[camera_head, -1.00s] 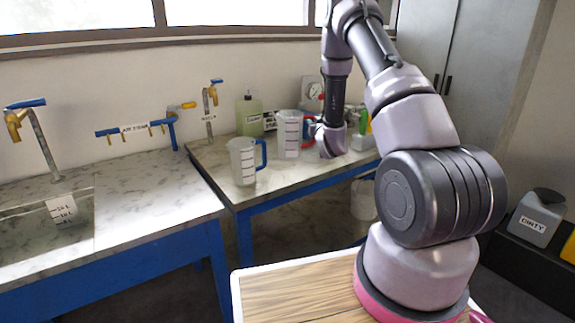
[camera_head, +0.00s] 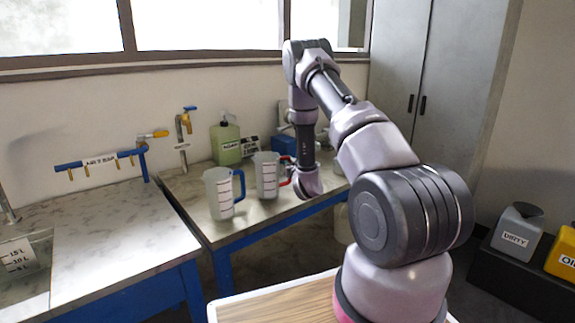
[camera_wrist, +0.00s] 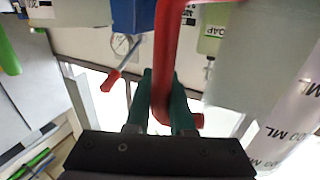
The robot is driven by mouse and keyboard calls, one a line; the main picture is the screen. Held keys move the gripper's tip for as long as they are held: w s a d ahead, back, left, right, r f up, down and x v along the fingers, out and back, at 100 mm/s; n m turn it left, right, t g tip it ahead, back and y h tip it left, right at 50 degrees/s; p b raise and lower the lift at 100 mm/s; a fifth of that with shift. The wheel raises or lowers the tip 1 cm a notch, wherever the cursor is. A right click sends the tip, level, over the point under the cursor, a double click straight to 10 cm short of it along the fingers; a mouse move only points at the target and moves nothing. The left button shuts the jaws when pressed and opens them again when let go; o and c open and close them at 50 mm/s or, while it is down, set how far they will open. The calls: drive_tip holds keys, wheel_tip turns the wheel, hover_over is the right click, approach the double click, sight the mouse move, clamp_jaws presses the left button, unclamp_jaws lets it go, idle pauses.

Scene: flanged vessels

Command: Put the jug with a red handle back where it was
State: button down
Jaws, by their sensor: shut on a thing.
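The jug with a red handle (camera_head: 267,176) is translucent with dark level marks and appears upright at the worktable, right of a similar jug with a blue handle (camera_head: 220,194). In the wrist view the red handle (camera_wrist: 164,60) passes between the green fingers of my gripper (camera_wrist: 163,90), which are shut on it. The jug's pale wall with ML marks fills the right side there. In the head view my wrist is just right of the jug, and the fingers are mostly hidden. I cannot tell whether the jug's base touches the tabletop.
A green bottle (camera_head: 226,142) stands behind the jugs near the wall. A blue object (camera_head: 286,145) is behind my arm. Taps (camera_head: 184,125) are on the left. Bare tabletop (camera_head: 262,212) shows in front of the jugs. A tall grey cabinet (camera_head: 440,90) is at the right.

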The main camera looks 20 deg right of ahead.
drive_tip(key=shift+f, duration=0.65)
drive_tip(key=c, duration=0.8)
unclamp_jaws()
